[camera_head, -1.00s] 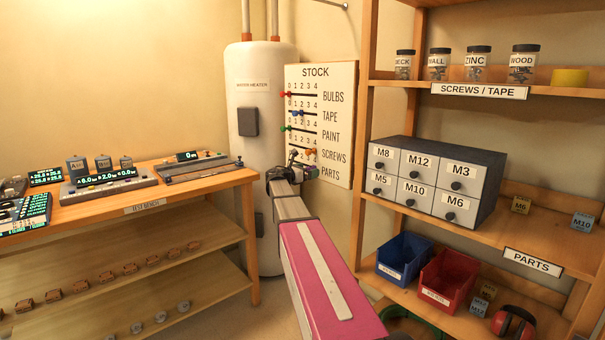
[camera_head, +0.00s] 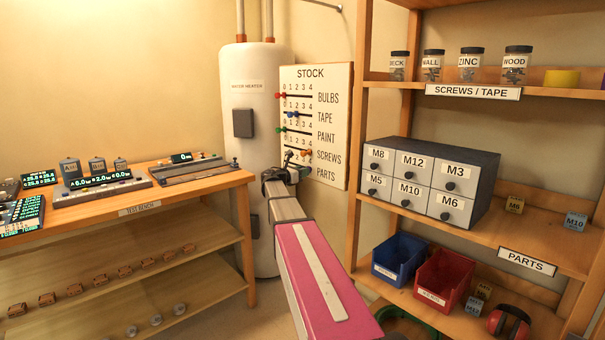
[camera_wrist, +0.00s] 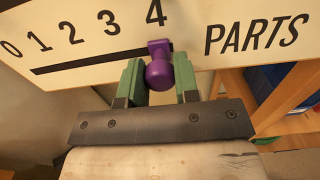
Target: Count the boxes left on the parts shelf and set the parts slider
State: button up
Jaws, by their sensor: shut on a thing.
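The STOCK board (camera_head: 342,88) hangs beside the water heater, with slots for BULBS, TAPE, PAINT, SCREWS and PARTS. In the wrist view the PARTS slot (camera_wrist: 95,57) runs under the numbers 0 to 4. Its purple knob (camera_wrist: 158,72) is at the right end, under the 4. My gripper (camera_wrist: 159,80) is shut on this knob, one green finger on each side. In the head view my gripper (camera_head: 287,172) hides the knob and most of that row. On the shelf labelled PARTS (camera_head: 527,262), a tan M6 box (camera_head: 515,204) and a grey M10 box (camera_head: 576,222) stand right of the drawers.
A grey drawer cabinet (camera_head: 428,180) fills the left of the parts shelf. Below are a blue bin (camera_head: 399,258), a red bin (camera_head: 443,280), small boxes (camera_head: 474,306) and red earmuffs (camera_head: 508,322). The test bench (camera_head: 140,207) stands left of my arm.

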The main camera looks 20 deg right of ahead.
jog(key=w+a, duration=0.2)
jog(key=w, duration=0.5)
jog(key=shift+w+a, duration=0.3)
jog(key=shift+a, duration=0.05)
jog(key=o, duration=1.5)
jog(key=shift+s+a, duration=0.15)
jog(key=shift+a, duration=0.2)
jog(key=v, duration=0.8)
jog(key=shift+a, duration=0.4)
dwell(0.6)
jog(key=shift+s, duration=0.2)
